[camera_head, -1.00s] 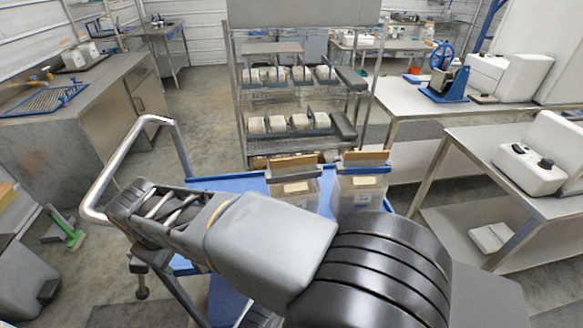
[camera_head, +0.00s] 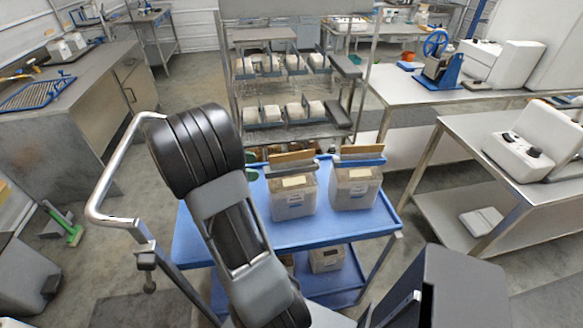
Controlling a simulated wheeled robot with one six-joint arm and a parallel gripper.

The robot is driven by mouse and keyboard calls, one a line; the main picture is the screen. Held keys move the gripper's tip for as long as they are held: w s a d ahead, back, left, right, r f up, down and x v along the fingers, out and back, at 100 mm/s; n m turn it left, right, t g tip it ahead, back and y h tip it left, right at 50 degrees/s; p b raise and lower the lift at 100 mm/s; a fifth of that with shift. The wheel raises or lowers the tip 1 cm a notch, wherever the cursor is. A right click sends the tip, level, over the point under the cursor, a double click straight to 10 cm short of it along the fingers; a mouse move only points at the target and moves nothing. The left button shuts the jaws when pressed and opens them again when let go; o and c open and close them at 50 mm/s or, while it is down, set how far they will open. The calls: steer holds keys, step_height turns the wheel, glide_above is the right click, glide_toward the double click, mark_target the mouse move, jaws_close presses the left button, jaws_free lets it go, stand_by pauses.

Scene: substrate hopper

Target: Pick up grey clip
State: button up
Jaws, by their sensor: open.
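Two clear, pale-filled containers stand side by side on the blue cart top, the left container (camera_head: 294,200) and the right container (camera_head: 355,192). A grey bar-like clip (camera_head: 290,171) lies across the top of the left container, in front of a brown board (camera_head: 292,157). A bluer clip (camera_head: 359,162) lies across the right container in the same way. My arm rises left of the containers, with its black joint over the cart's left side. I cannot make out my gripper's fingers, and nothing of mine visibly touches either clip.
The blue cart (camera_head: 325,235) has a metal push handle (camera_head: 118,165) at its left and a lower shelf with another container (camera_head: 326,259). A wire rack (camera_head: 285,132) with several white blocks stands behind. A steel table (camera_head: 450,187) stands to the right.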

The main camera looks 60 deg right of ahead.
mark_target(273, 167)
steer(key=shift+x, duration=1.5)
steer(key=p+x, duration=0.1)
steer(key=x, duration=0.3)
steer(key=shift+d+r, duration=0.1)
steer(key=shift+r, duration=0.1)
steer(key=shift+s+d+f+p, duration=0.3)
steer(key=shift+s+d, duration=0.1)
steer(key=shift+s, duration=0.05)
steer(key=c, duration=1)
step_height(273, 167, up, 10)
step_height(273, 167, up, 7)
steer(key=p, duration=0.6)
steer(key=shift+p, duration=0.3)
